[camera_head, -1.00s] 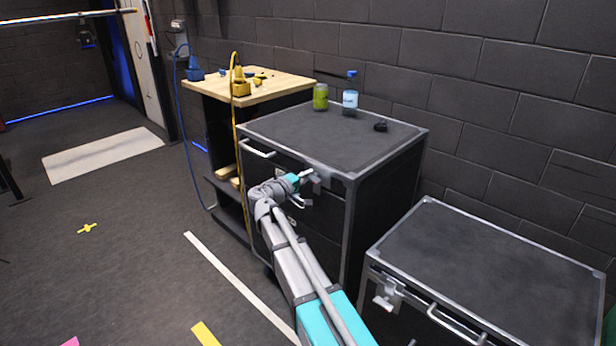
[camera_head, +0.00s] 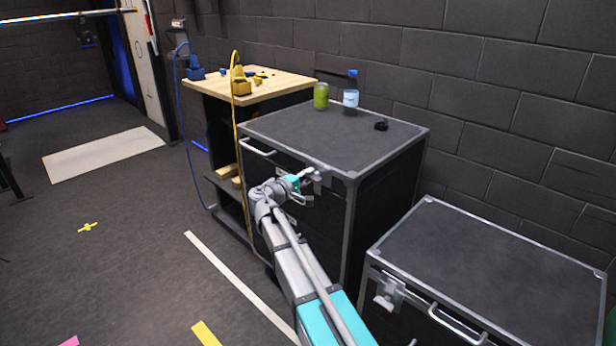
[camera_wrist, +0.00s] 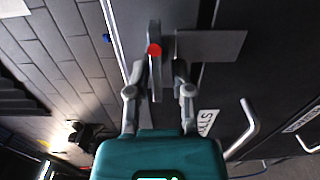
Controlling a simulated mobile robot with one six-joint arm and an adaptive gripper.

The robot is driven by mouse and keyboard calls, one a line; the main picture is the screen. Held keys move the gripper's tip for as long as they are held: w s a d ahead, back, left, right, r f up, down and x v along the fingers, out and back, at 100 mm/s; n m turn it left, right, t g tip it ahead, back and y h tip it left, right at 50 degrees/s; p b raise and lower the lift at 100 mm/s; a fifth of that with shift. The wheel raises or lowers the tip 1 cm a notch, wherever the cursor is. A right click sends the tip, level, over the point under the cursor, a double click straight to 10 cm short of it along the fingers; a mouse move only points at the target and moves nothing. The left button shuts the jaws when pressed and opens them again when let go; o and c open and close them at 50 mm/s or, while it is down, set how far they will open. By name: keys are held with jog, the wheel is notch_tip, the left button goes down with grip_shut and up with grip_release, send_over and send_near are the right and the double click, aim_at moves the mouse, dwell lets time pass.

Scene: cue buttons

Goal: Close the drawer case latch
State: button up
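The drawer case (camera_head: 335,135) is a black case with metal edges, standing in the middle. Its grey latch (camera_head: 317,177) is on the front face near the top right corner, partly hidden by my gripper. In the wrist view the latch lever (camera_wrist: 155,75) is a narrow grey bar with a red dot near its upper part, beside a flat grey plate (camera_wrist: 210,45). My gripper (camera_head: 300,179) is at the latch. In the wrist view my gripper (camera_wrist: 158,68) has its two fingers apart, one on each side of the lever, with visible gaps.
A green can (camera_head: 321,96), a bottle (camera_head: 351,93) and a small black object (camera_head: 381,125) stand on the case top. A lower black case (camera_head: 490,265) with its own latch (camera_head: 388,290) is at the right. A wooden-topped bench (camera_head: 275,87) is behind left. Floor at left is mostly clear.

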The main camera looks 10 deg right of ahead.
jog(key=shift+o, duration=0.3)
jog(key=shift+a, duration=0.15)
jog(key=v, duration=1.1)
jog(key=shift+s+a, duration=0.25)
